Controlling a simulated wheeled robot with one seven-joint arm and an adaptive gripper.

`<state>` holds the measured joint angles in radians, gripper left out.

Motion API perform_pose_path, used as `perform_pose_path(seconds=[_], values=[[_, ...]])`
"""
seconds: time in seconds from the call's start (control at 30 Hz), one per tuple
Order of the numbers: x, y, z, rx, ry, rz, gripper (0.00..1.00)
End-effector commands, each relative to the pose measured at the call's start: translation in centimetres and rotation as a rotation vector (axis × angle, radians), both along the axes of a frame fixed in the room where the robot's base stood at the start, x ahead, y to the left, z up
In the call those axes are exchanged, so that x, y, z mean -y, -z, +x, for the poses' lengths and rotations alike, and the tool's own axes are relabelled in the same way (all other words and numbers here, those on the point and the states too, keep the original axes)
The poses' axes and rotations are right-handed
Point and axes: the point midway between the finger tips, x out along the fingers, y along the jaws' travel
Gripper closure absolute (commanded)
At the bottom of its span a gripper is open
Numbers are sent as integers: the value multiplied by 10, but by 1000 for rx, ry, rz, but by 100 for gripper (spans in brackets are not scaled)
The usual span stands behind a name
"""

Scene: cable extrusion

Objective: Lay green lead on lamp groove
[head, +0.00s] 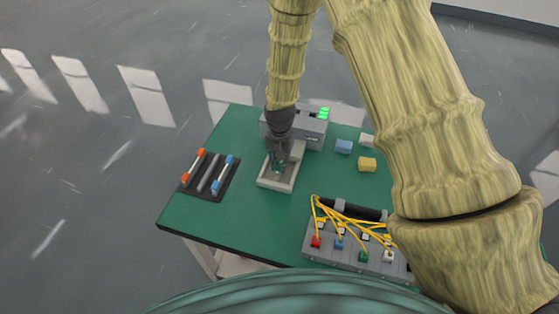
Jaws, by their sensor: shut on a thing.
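The green lead's green plug (363,257) sits at the front of a grey block, among yellow leads with red, blue and white plugs. A grey box (312,133) at the table's back carries lit green marks (324,113), perhaps the lamp; I cannot make out a groove. My gripper (277,165) points down over a shallow beige tray (264,181), just in front of the grey box. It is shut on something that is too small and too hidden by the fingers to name.
The leads' grey block (330,251) stands at the front right, with a black bar behind it. A dark mat (193,189) with several pen-like tools lies left. Blue (343,146) and yellow (367,164) blocks sit right of the tray. The green table (240,225) is clear at front left.

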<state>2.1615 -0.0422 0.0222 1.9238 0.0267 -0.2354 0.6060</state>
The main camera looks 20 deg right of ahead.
Motion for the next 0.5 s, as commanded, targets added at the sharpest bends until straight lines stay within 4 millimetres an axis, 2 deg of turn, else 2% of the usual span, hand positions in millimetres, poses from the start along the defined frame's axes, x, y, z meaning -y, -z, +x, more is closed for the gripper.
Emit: perform_pose_path(seconds=[0.27,0.3,0.4,0.5], values=[[0,3,0,0,0,0,100],[0,3,0,0,0,0,79],[0,3,0,0,0,0,61],[0,3,0,0,0,0,61]])
